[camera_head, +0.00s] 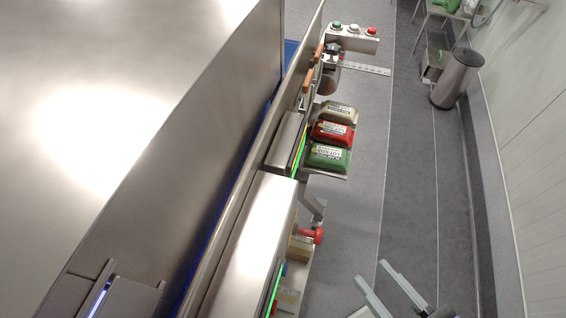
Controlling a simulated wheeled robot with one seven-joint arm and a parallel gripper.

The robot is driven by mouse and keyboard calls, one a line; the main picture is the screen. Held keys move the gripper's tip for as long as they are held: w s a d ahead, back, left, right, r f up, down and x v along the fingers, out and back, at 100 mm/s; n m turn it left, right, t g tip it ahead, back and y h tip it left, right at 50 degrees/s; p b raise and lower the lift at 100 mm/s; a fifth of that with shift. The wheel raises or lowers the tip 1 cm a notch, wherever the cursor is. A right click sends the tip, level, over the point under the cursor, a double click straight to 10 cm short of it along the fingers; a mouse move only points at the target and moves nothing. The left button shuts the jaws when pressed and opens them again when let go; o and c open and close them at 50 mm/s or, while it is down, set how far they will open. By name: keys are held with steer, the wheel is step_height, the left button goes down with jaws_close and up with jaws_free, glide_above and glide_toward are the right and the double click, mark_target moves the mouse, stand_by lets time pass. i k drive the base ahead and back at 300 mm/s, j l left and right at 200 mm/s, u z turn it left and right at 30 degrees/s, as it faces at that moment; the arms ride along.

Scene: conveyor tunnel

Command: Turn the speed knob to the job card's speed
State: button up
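My gripper (372,272) shows at the bottom right with its two pale fingers apart. Nothing shows between them. It is over the grey floor, to the right of the machine and apart from it. I cannot make out the speed knob or the job card for certain. A small control box (352,44) with green, white and red buttons stands at the top, with a dark round part (331,48) at its left end. A red knob-like part (314,235) sticks out from the machine's side, left of and above my gripper in the picture.
A large steel housing (150,110) fills the left. Green, red and olive labelled packs (330,158) sit on a side shelf. A ruler-like strip (365,68) juts out below the control box. A steel bin (457,78) stands by the right wall. The floor between is clear.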

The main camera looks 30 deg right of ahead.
mark_target(302, 177)
steer(key=k+l, duration=0.1)
steer(key=i+j+z, duration=0.15)
steer(key=z, duration=0.25)
steer(key=i+j+z, duration=0.1)
steer(key=j+z, duration=0.25)
